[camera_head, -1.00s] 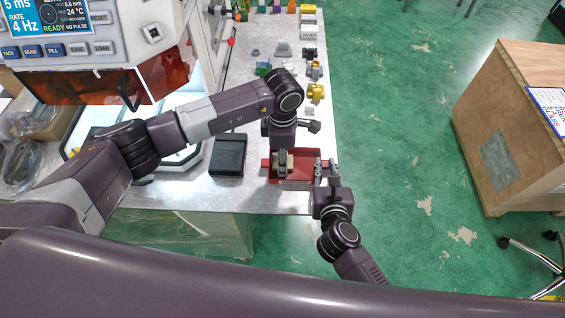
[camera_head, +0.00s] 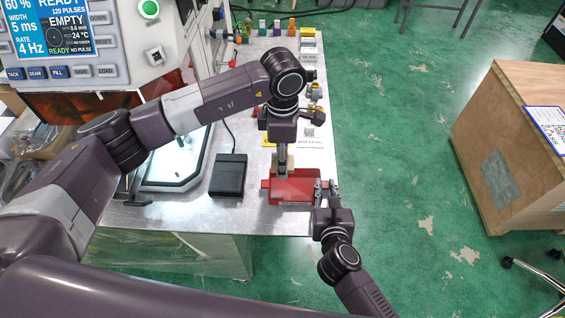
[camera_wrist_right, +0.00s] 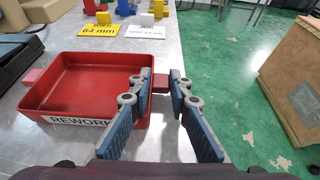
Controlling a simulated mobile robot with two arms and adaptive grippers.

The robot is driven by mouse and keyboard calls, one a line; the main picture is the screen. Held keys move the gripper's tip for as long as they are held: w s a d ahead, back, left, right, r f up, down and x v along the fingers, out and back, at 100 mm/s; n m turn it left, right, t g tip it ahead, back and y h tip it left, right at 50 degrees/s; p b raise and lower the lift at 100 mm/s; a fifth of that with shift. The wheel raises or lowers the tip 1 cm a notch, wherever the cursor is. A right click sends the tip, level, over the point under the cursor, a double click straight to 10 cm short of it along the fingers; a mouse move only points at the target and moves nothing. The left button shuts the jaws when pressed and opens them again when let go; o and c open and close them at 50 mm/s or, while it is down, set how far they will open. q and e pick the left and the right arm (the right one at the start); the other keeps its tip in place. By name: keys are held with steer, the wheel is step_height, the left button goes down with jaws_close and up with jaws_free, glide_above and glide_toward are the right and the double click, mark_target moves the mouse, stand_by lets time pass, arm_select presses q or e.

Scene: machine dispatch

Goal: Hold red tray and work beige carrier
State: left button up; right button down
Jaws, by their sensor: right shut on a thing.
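The red tray (camera_head: 293,203) sits near the front right corner of the metal table. In the right wrist view the tray (camera_wrist_right: 75,115) looks empty inside and has a REWORK label on its front. My right gripper (camera_wrist_right: 161,78) is shut on the red tab (camera_wrist_right: 160,84) at its right side; the gripper also shows in the head view (camera_head: 326,186). My left gripper (camera_head: 282,172) points down over the tray's back part. The beige carrier (camera_head: 291,168) shows at its fingers, partly hidden by them, apparently held above the tray. The right wrist view does not show that hold.
A black pedal (camera_head: 229,175) lies left of the tray. Several small coloured parts line the table's back. A wooden crate (camera_head: 510,140) stands on the green floor at right.

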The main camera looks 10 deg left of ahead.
steer(key=c, duration=1.7)
jaws_free()
steer(key=v, duration=1.2)
